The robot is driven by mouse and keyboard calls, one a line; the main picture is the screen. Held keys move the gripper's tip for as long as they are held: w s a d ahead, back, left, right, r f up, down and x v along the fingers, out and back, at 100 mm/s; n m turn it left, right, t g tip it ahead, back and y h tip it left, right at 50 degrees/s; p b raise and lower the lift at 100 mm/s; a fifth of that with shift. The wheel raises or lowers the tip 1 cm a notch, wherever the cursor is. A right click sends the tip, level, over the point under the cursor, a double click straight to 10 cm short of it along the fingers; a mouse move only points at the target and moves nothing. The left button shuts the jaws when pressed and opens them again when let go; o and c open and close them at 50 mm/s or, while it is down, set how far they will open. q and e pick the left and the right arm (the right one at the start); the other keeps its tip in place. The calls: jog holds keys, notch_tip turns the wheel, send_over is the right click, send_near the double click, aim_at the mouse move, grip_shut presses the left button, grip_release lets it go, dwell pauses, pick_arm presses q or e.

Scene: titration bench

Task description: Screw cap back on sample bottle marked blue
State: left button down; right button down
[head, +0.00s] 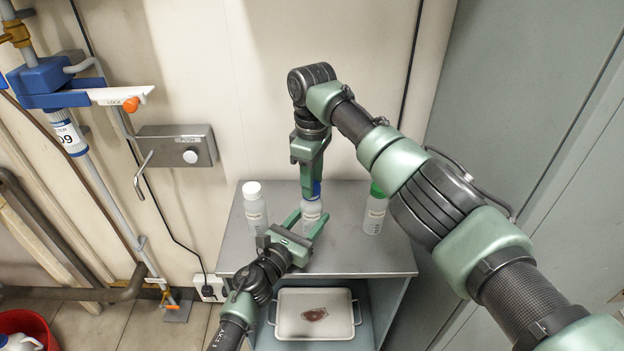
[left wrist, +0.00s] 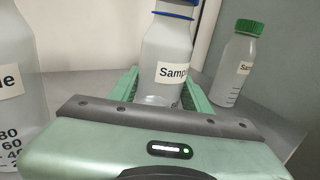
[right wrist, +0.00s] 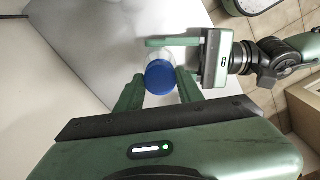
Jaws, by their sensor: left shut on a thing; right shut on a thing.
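The blue-marked sample bottle (head: 311,214) stands upright on the grey bench top, between two other bottles. My left gripper (head: 304,226) is shut around its body from the front; the left wrist view shows the bottle (left wrist: 168,60) between the green fingers (left wrist: 165,92). My right gripper (head: 312,186) points down from above and is shut on the blue cap (right wrist: 160,75). The cap is at the bottle's mouth, in line with it. A blue band (left wrist: 174,15) shows around the neck. I cannot tell how far the cap is threaded.
A white-capped bottle (head: 255,207) stands close on the left and a green-capped bottle (head: 375,210) on the right. A tray (head: 285,327) with a dark reddish patch sits on the shelf below. A wall and a grey cabinet (head: 500,90) bound the bench. Bare bench top (head: 350,262) lies in front.

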jog(key=shift+f, duration=0.25)
jog(key=c, duration=0.8)
grip_release()
jog(key=shift+c, duration=0.2)
grip_shut()
jog(key=m, duration=1.7)
jog(key=shift+w+d, duration=0.1)
jog(key=shift+c, duration=1)
grip_release()
